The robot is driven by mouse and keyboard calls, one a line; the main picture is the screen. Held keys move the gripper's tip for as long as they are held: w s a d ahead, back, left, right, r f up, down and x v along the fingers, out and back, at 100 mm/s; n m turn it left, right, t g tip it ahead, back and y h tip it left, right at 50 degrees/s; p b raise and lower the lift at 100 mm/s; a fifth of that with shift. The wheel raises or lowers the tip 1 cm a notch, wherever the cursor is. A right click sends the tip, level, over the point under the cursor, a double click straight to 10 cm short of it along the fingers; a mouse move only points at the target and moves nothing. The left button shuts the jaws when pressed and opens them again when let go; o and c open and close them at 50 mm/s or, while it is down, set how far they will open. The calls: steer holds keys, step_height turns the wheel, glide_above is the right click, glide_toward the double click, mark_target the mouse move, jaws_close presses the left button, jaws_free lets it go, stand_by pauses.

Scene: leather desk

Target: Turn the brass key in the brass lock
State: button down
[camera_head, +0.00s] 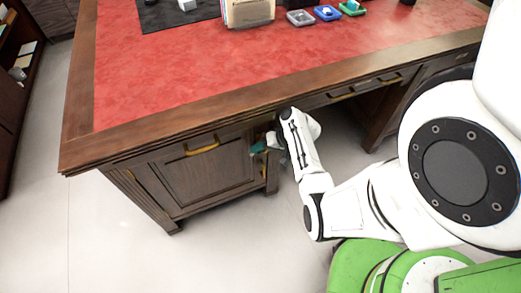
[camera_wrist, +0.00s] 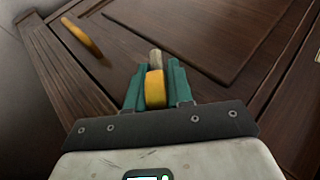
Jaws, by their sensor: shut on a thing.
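My gripper (camera_wrist: 153,82) has teal fingers and is shut on the brass key (camera_wrist: 155,90), whose yellow grip shows between them in the wrist view. Just beyond the key is a short, duller, rounded metal piece (camera_wrist: 155,58) against the dark wooden front; I cannot tell whether it is the brass lock or part of the key. How far the key sits in the lock is hidden. In the head view my gripper (camera_head: 264,147) is at the right part of the desk's cabinet front, and the key and lock cannot be made out there.
The wooden desk has a red leather top (camera_head: 250,70). A curved brass handle (camera_head: 202,147) is on the cabinet front, also seen in the wrist view (camera_wrist: 84,38). Another brass handle (camera_head: 365,88) is on a drawer to the right. Small coloured trays (camera_head: 327,13) stand on top.

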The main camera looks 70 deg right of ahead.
steer(key=shift+t, duration=0.3)
steer(key=shift+t+y+b, duration=0.3)
steer(key=shift+b, duration=0.15)
steer(key=shift+w+a+r+m+t+y+b, duration=0.1)
steer(key=shift+m+t+y+b, duration=0.15)
steer(key=shift+t+b, duration=0.2)
steer(key=shift+w+a+r+m+t+y+b, duration=0.1)
steer(key=shift+m+t+y+b, duration=0.05)
steer(key=shift+t+y+b, duration=0.25)
steer(key=shift+r, duration=0.1)
steer(key=shift+t+y+b, duration=0.25)
steer(key=shift+t+b, duration=0.3)
steer(key=shift+b, duration=0.1)
steer(key=shift+w+r+m+t+y+b, duration=0.1)
steer(key=shift+r+m+t+y+b, duration=0.2)
steer(key=shift+m+t+b, duration=0.35)
